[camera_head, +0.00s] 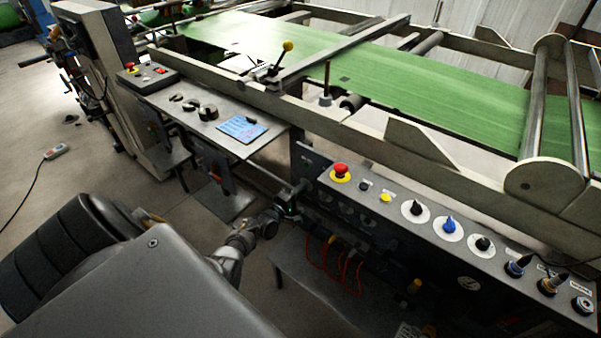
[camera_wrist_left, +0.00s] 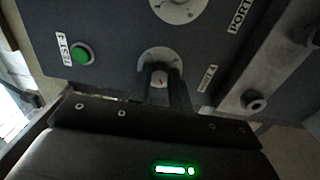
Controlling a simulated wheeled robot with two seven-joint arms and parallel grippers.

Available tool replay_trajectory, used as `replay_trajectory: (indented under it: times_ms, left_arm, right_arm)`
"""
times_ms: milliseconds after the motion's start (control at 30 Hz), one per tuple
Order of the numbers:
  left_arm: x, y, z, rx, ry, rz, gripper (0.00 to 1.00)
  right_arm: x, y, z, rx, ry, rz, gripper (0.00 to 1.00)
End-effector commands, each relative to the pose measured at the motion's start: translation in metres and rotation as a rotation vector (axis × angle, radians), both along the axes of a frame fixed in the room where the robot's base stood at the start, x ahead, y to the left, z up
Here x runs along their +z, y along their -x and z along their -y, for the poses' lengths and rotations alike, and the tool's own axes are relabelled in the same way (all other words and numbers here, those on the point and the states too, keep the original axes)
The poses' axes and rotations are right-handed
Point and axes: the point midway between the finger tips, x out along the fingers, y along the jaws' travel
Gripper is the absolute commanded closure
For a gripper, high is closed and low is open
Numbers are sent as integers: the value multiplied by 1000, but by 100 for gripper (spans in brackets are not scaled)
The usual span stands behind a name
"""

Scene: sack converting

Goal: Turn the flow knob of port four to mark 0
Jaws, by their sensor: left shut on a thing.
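The flow knob of port four (camera_wrist_left: 160,80) sits on a pale round dial in the left wrist view, with a small label beside it that seems to read PORT 4. My left gripper (camera_wrist_left: 161,88) is shut on this knob, one finger on each side. A small red mark shows between the fingers. The fingers hide much of the dial, so I cannot read its setting. In the head view my left gripper (camera_head: 291,204) is at the left end of the dark control panel's front face. My right gripper is not in view.
A green TEST 4 button (camera_wrist_left: 82,54) is left of the knob, and another dial (camera_wrist_left: 176,8) lies above it. In the head view, a red emergency button (camera_head: 341,170) and several knobs line the panel top. Red cables (camera_head: 335,262) hang below, right of my gripper.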

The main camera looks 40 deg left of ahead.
Motion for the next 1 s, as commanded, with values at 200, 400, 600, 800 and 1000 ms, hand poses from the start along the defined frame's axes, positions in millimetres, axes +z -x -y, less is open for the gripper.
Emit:
replay_trajectory:
  times_ms: [200,400,600,800,1000]
  left_arm:
    - [-1,0,2,-2,129,0,100]
    - [-1,0,2,-2,199,2,100]
    - [-1,0,2,-2,226,4,100]
    - [-1,0,2,-2,231,4,100]
    - [-1,0,2,-2,230,4,79]
  right_arm:
    - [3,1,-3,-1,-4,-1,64]
    - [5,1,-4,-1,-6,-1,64]
    - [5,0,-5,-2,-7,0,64]
    - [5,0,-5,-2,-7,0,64]
    - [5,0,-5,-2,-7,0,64]
